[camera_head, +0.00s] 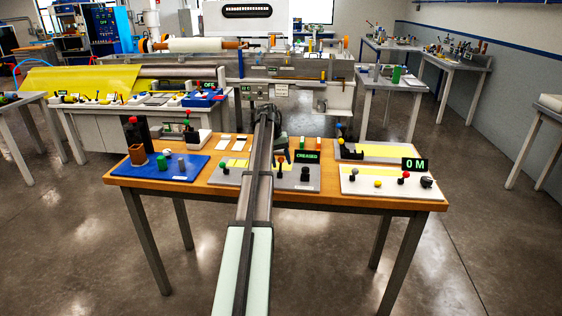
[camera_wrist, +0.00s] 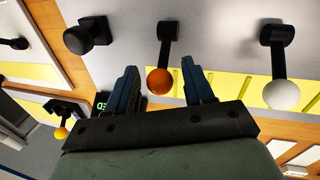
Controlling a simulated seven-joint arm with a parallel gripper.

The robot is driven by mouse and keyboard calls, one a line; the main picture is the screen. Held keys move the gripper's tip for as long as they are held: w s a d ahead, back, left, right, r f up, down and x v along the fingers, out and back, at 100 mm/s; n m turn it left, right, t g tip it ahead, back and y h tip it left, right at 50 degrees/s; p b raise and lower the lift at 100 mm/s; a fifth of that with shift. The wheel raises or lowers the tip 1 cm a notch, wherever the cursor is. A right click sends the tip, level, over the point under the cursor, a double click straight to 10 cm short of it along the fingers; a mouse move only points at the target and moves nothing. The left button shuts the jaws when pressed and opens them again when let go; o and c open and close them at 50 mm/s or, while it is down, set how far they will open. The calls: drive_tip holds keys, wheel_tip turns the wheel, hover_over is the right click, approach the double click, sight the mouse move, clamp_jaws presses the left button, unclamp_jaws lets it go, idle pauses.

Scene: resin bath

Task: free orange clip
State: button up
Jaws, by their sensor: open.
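An orange ball (camera_wrist: 160,81) on a black stem, likely the orange clip's handle, shows between my fingertips in the wrist view. My gripper (camera_wrist: 160,77) is open, with one blue finger on each side of the ball and gaps visible on both sides. I cannot tell how deep the ball sits between the fingers. In the head view the orange knob (camera_head: 281,160) stands on the grey panel (camera_head: 226,177) on the wooden table. My arm hides part of that panel, and my gripper is hard to make out there.
A white ball lever (camera_wrist: 281,94) stands to the right in the wrist view, and a black knob (camera_wrist: 86,36) to the left. A yellow ball (camera_wrist: 61,133) is at lower left. The head view shows a CREASED display (camera_head: 307,156) and a blue mat (camera_head: 163,165) with small items.

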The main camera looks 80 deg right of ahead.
drive_tip(key=shift+f, duration=0.15)
drive_tip(key=shift+c, duration=0.4)
clamp_jaws()
